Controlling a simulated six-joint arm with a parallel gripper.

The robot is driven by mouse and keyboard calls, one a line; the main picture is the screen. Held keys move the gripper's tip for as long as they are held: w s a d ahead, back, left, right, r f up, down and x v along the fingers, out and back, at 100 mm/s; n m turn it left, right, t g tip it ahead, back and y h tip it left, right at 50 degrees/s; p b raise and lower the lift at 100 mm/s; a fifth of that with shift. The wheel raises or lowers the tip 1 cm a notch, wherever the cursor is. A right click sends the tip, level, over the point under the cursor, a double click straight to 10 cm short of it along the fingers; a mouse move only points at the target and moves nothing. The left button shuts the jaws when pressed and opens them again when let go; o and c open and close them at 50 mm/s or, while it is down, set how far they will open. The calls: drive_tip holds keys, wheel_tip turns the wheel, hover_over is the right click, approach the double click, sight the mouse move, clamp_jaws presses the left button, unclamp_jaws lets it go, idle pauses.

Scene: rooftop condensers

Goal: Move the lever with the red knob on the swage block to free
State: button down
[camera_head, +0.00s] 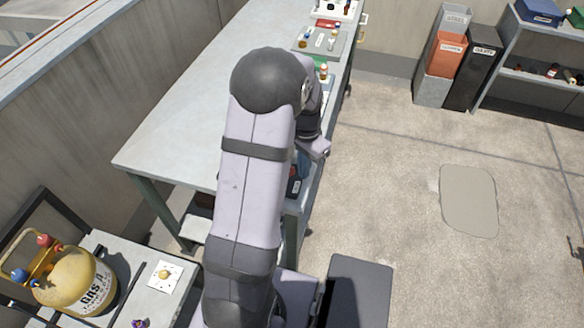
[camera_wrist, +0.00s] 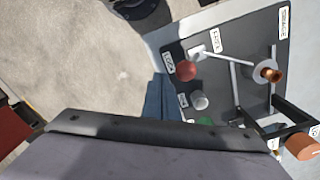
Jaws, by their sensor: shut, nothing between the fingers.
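The swage block's dark panel (camera_wrist: 225,85) fills the right of the wrist view. Its red knob (camera_wrist: 185,70) stands beside a label that seems to read LOCK (camera_wrist: 168,60). A FREE label (camera_wrist: 217,42) is further right, past a small pale block (camera_wrist: 197,52) near the knob. A thin pale rod runs from that block toward a copper-coloured knob (camera_wrist: 268,75). In the head view my arm hides most of the block.
A grey knob (camera_wrist: 199,100) and a green part (camera_wrist: 205,121) sit near the red knob. A black frame (camera_wrist: 285,115) and an orange-brown cap (camera_wrist: 301,147) are at the right. The long bench (camera_head: 185,110) is largely bare left of my arm. Floor lies right of it.

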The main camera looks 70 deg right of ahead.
drive_tip(key=shift+w, duration=0.2)
idle(0.4)
drive_tip(key=shift+w, duration=1.55)
drive_tip(key=shift+w+p, duration=0.3)
drive_tip(key=shift+w, duration=0.75)
drive_tip(key=shift+s, duration=0.25)
drive_tip(key=shift+s, duration=0.4)
